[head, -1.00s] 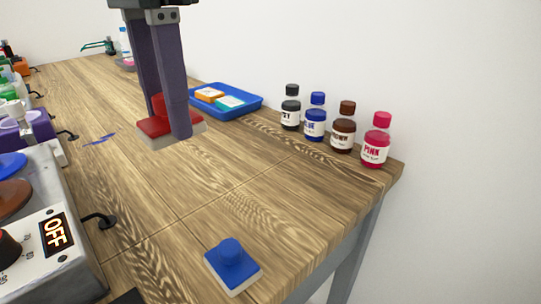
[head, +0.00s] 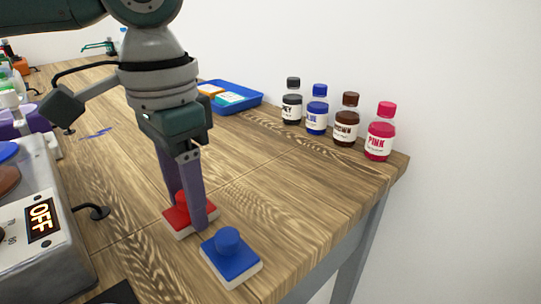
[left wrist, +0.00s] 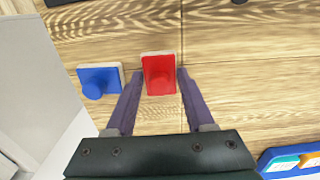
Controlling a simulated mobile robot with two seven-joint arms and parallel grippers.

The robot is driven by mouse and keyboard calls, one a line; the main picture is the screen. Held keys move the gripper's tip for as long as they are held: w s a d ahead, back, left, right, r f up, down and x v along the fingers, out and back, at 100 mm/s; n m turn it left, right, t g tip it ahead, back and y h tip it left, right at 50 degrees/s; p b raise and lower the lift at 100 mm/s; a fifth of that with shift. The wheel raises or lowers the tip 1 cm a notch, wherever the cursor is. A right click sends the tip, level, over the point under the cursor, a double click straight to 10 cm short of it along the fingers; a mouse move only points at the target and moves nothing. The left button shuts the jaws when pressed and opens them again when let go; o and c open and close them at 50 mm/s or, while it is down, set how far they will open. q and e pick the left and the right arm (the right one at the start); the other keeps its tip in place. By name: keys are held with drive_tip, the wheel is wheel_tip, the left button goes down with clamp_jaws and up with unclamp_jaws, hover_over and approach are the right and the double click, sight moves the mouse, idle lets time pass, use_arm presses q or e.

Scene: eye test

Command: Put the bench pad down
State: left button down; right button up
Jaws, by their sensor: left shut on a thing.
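My left gripper (head: 188,208) is shut on a red pad (head: 176,219) with a pale base and a raised red knob. In the left wrist view the red pad (left wrist: 158,82) sits between the two purple fingers (left wrist: 160,72). It is low over the wooden bench or on it; I cannot tell if its base touches. A similar blue pad (head: 238,263) with a blue knob lies on the bench (head: 265,185) near the front edge, close beside the red pad. It also shows in the left wrist view (left wrist: 112,76). My right gripper is not in view.
Grey (head: 291,107), blue (head: 317,115), brown (head: 345,126) and pink (head: 379,140) bottles line the bench's back edge. A blue tray (head: 240,109) holds small boxes. A grey device marked OFF (head: 62,250) stands at left. Bench between pads and bottles is clear.

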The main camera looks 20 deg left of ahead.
use_arm(q)
drive_tip(key=shift+f, duration=0.1)
drive_tip(key=shift+c, duration=1.3)
unclamp_jaws()
wheel_tip(320, 180, up, 12)
drive_tip(key=p, duration=0.2)
drive_tip(key=shift+p, duration=0.3)
